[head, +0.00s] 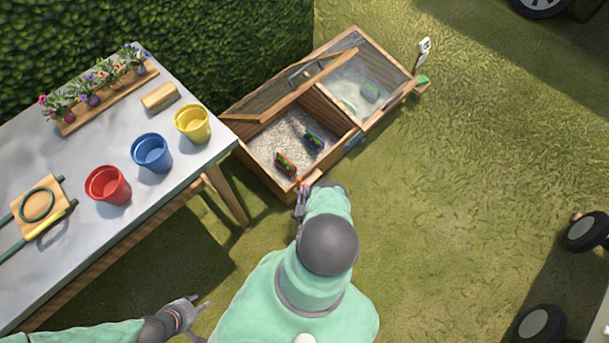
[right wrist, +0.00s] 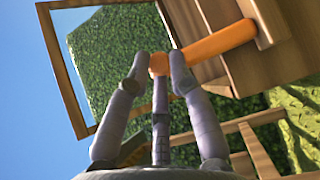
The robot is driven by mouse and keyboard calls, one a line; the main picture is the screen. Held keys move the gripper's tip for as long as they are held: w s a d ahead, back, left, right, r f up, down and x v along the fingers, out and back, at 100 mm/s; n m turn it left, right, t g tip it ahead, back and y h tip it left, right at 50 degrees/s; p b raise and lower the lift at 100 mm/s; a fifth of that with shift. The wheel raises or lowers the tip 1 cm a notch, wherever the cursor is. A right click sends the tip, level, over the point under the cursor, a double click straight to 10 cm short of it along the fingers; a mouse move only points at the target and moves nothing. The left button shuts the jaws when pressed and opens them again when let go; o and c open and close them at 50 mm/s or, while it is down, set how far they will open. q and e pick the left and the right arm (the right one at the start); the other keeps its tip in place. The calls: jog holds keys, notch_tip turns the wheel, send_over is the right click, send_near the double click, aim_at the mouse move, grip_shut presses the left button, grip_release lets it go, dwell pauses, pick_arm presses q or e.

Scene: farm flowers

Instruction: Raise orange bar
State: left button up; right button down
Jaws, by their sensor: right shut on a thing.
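The orange bar (right wrist: 218,42) runs from the wooden box front in the right wrist view. My right gripper (right wrist: 160,68) is shut on its near end. In the head view my right gripper (head: 300,192) is at the front edge of the wooden cold frame (head: 272,184), where only a bit of orange shows. The cold frame's left glass lid (head: 290,88) stands tilted open, and its frame also shows in the right wrist view (right wrist: 62,75). The right lid (head: 372,80) lies closed. My left gripper (head: 198,308) is open and empty, low at the left.
A grey table (head: 130,235) stands left with red (head: 108,186), blue (head: 152,153) and yellow (head: 193,124) pots. A red-edged plant pack (head: 285,165) and a blue one (head: 313,140) sit in the open bay.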

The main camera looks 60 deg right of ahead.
jog(key=shift+s+f, duration=0.1)
jog(key=shift+s, duration=0.1)
jog(key=c, duration=1.1)
grip_release()
jog(key=shift+w, duration=0.1)
jog(key=v, duration=1.2)
jog(key=shift+a, duration=0.2)
